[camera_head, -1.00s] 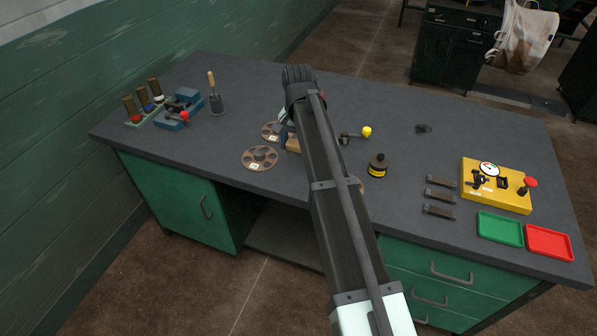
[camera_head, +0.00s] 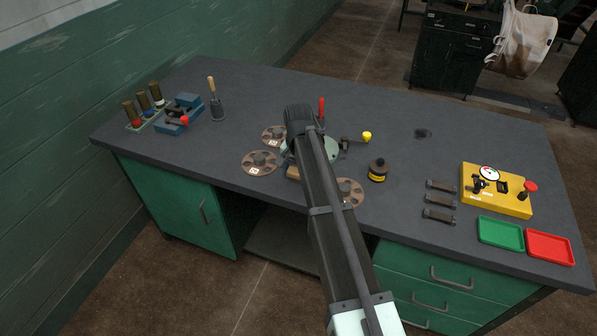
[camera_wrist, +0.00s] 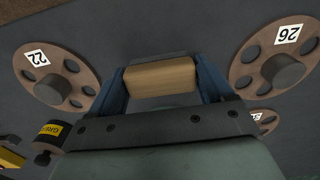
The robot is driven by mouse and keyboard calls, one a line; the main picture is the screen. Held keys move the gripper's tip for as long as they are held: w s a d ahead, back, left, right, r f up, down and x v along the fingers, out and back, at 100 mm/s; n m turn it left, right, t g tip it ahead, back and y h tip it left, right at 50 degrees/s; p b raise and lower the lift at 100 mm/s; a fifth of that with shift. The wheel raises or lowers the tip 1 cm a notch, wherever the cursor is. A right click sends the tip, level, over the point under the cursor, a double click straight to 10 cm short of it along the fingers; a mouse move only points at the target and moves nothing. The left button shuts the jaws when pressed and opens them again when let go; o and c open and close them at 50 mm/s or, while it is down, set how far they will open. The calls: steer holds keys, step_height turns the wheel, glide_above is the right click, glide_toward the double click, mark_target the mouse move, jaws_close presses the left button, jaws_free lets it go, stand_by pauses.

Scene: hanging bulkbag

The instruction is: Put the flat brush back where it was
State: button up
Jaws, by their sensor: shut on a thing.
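My gripper (camera_wrist: 161,85) is shut on a pale wooden block with a dark strip along its far edge, which I take to be the flat brush (camera_wrist: 160,77). The blue-grey fingers stand at both its ends. In the head view a bit of the wooden block (camera_head: 293,173) shows at the left of my arm, near the front part of the bench; my arm hides the rest and the fingers. The block is between a disc marked 22 (camera_wrist: 52,75) and a disc marked 26 (camera_wrist: 275,68). I cannot tell whether it touches the bench.
A third disc (camera_head: 274,134) lies behind. A grease can (camera_head: 377,171) and a crank with a yellow knob (camera_head: 366,136) stand right of my arm. A red upright handle (camera_head: 322,108) is behind it. The yellow device (camera_head: 496,191) and trays are far right.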

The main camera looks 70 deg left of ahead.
steer(key=shift+f, duration=0.15)
steer(key=o, duration=0.9)
step_height(320, 180, up, 12)
stand_by(0.3)
